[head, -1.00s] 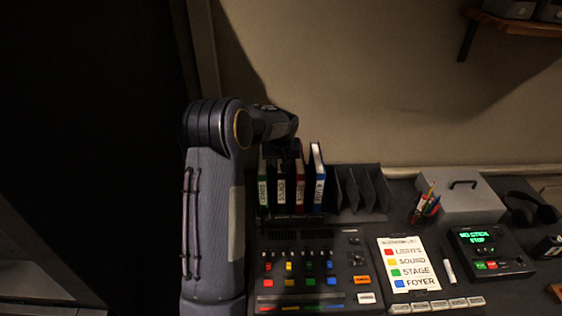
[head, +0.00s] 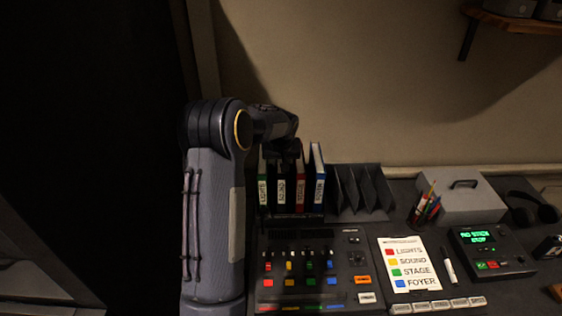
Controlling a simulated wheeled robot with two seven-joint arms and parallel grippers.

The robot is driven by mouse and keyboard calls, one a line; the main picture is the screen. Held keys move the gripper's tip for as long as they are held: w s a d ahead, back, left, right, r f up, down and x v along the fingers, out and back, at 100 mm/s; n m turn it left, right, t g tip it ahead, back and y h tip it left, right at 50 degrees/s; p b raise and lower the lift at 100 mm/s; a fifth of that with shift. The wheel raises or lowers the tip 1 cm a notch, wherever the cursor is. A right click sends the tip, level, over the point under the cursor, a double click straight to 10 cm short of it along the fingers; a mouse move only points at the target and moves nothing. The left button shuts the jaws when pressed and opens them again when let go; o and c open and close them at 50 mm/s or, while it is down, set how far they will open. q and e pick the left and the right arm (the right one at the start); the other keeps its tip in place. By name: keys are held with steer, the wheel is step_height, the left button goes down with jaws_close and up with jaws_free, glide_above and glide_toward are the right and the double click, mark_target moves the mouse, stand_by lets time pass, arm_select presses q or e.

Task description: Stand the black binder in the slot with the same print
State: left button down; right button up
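The black binder (head: 282,190) stands upright in a row of binders in the rack, between the green binder (head: 263,188) and the red binder (head: 300,188). A white spine label with vertical print shows on it, too small to read surely. My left gripper (head: 283,155) points down over the top of the black binder. Its fingers are dark and blend with the binder tops, so whether they are shut on it is unclear. The rack's empty slots (head: 362,192), with dark slanted dividers, lie to the right. No print on them can be made out. My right gripper is out of view.
A blue binder (head: 318,180) stands right of the red one. The mixing console (head: 310,265) lies in front of the rack. A pen cup (head: 425,210) and a grey box (head: 463,200) stand right of the slots. A printed card (head: 408,265) lies in front.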

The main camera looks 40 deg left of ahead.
arm_select(q)
steer(key=shift+f, duration=0.1)
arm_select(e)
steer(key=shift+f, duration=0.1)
arm_select(q)
steer(key=c, duration=1)
jaws_free()
steer(key=shift+c, duration=0.2)
